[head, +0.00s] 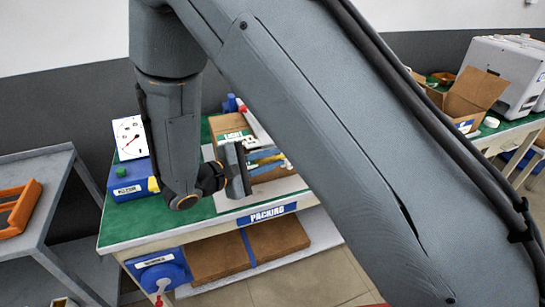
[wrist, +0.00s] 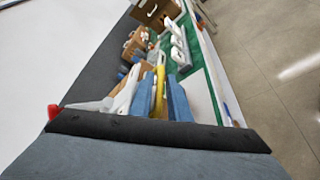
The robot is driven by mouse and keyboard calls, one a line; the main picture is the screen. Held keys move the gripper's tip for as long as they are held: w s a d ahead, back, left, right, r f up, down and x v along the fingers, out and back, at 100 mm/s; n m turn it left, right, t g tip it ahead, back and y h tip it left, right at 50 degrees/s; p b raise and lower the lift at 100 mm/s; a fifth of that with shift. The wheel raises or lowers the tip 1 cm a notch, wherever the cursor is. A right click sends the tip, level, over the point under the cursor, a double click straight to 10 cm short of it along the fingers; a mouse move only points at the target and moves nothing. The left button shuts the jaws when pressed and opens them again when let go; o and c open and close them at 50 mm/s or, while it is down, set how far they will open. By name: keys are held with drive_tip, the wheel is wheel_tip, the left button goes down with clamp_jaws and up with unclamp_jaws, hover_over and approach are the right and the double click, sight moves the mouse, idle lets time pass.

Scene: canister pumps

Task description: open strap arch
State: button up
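My gripper (head: 268,160) is over the packing table, beside a cardboard box (head: 229,127). Two blue bars that look like its fingers (wrist: 160,100) show in the wrist view, pointing away from the dark palm. A narrow yellow piece (wrist: 160,80) lies between them, close to both. Whether the fingers press on it cannot be told. Yellow and blue strips also show in front of the box in the head view. I cannot clearly make out a strap arch; my arm hides part of the box and table.
The green-topped table (head: 125,221) has a label reading PACKING. A blue case (head: 128,181) and a white dial gauge (head: 130,137) stand at its left. A grey cart (head: 62,190) with an orange tray (head: 17,207) is at far left. An open carton (head: 468,97) sits on another bench.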

clamp_jaws()
idle(1.4)
